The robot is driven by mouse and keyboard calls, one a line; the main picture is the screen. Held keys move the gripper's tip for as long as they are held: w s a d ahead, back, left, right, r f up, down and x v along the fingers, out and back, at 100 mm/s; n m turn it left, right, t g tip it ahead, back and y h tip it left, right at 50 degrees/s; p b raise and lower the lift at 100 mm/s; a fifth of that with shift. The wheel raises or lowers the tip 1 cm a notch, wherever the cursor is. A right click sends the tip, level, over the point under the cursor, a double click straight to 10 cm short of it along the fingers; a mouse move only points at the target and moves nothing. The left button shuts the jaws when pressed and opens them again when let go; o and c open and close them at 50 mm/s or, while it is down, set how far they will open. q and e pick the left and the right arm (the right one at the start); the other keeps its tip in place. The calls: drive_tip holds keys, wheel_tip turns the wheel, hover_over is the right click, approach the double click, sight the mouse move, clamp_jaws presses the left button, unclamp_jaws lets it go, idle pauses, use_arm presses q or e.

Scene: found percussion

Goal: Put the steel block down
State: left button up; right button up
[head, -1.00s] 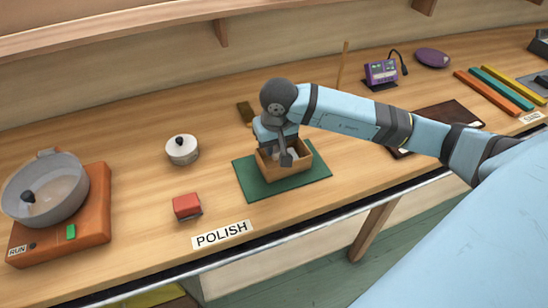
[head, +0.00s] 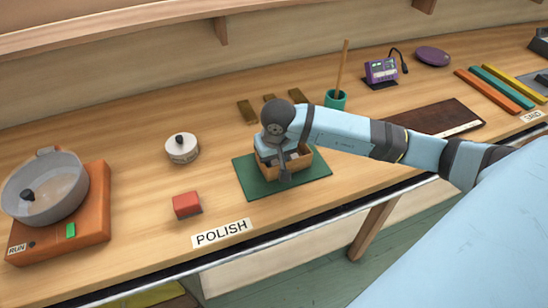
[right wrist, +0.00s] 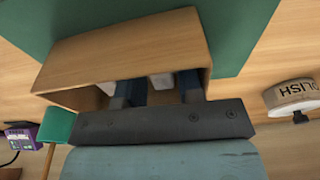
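My right gripper (right wrist: 156,93) reaches down into an open wooden box (right wrist: 125,47), its dark fingers apart and partly hidden by the box wall. Pale grey-white pieces (right wrist: 162,81) show beside the fingers inside; I cannot tell whether they are the steel block or finger pads, or whether they are gripped. In the head view, the wooden box (head: 268,170) stands on a green mat (head: 314,176), its inside mostly covered by my right wrist. No steel block can be clearly made out. My left gripper is not in view.
A red block (head: 186,204) and a white lidded pot (head: 182,148) stand left of the mat. Behind are brown pieces (head: 246,111) and a green cup (head: 336,99) with a stick. Bare tabletop surrounds the mat.

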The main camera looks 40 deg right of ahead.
drive_tip(key=shift+r, duration=0.4)
wheel_tip(320, 180, up, 11)
drive_tip(key=s, duration=0.1)
drive_tip(key=shift+s+a+r, duration=0.2)
drive_tip(key=shift+s, duration=0.15)
idle(0.3)
